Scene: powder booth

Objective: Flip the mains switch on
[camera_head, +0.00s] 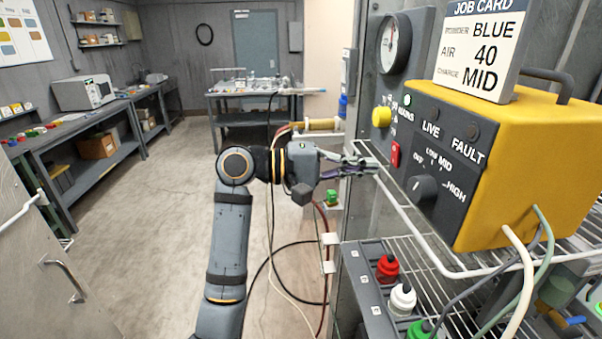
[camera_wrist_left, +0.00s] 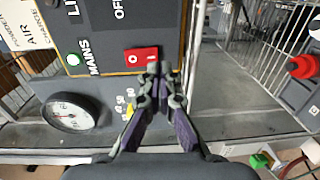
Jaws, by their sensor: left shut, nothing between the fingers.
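The mains switch (camera_head: 395,154) is a small red rocker on the dark front panel of the yellow powder unit (camera_head: 530,140). In the left wrist view the red rocker (camera_wrist_left: 140,59) shows white O and I marks. My right gripper is not in view.
A round gauge (camera_head: 395,43) and a yellow knob (camera_head: 381,117) sit close to my left gripper. Below are a wire shelf (camera_head: 440,255) and a rack with red (camera_head: 387,268), white and green capped bottles. Hoses hang near my arm. The floor at left is open.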

